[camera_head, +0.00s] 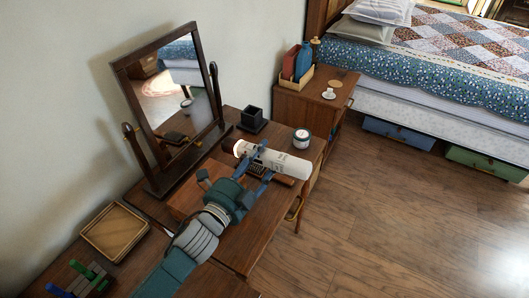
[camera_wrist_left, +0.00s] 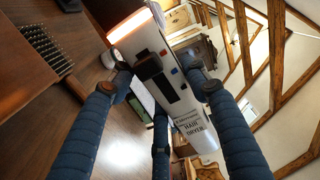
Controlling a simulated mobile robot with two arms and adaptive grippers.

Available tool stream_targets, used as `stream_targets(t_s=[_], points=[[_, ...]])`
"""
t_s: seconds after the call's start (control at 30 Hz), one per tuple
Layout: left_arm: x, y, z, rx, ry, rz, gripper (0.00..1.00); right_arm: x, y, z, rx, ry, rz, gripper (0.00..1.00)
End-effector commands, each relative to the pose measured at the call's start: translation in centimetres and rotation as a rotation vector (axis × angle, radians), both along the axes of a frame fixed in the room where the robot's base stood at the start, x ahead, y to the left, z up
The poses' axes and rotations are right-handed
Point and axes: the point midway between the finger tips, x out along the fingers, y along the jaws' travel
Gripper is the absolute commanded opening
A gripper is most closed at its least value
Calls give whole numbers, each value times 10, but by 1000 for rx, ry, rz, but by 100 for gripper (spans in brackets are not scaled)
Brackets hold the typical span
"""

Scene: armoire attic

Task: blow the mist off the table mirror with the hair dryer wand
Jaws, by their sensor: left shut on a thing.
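The table mirror (camera_head: 172,95) stands in a dark wooden frame on the dresser. Its glass shows a sharp reflection with a pale bright patch; I cannot tell whether any of that is mist. My left gripper (camera_head: 258,172) is shut on the white hair dryer wand (camera_head: 287,163), in front of and to the right of the mirror. The wand lies roughly level above the dresser, its dark-banded end towards the mirror, apart from the glass. In the left wrist view the wand (camera_wrist_left: 196,128) sits between the blue fingers, with its end glowing orange. My right gripper is not in view.
The dresser (camera_head: 240,258) carries a wooden tray (camera_head: 114,232), a dark square cup (camera_head: 252,118) and a white jar (camera_head: 301,138). Green and blue items stand at the near left. A nightstand (camera_head: 300,103) and bed (camera_head: 450,50) are beyond. Floor at right is clear.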

Motion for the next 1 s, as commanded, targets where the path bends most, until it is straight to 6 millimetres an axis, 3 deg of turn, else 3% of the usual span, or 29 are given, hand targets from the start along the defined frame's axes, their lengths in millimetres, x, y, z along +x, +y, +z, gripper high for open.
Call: stream_targets(t_s=[1.0], points=[[-49, 32, 3, -2, -3, -2, 24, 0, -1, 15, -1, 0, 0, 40]])
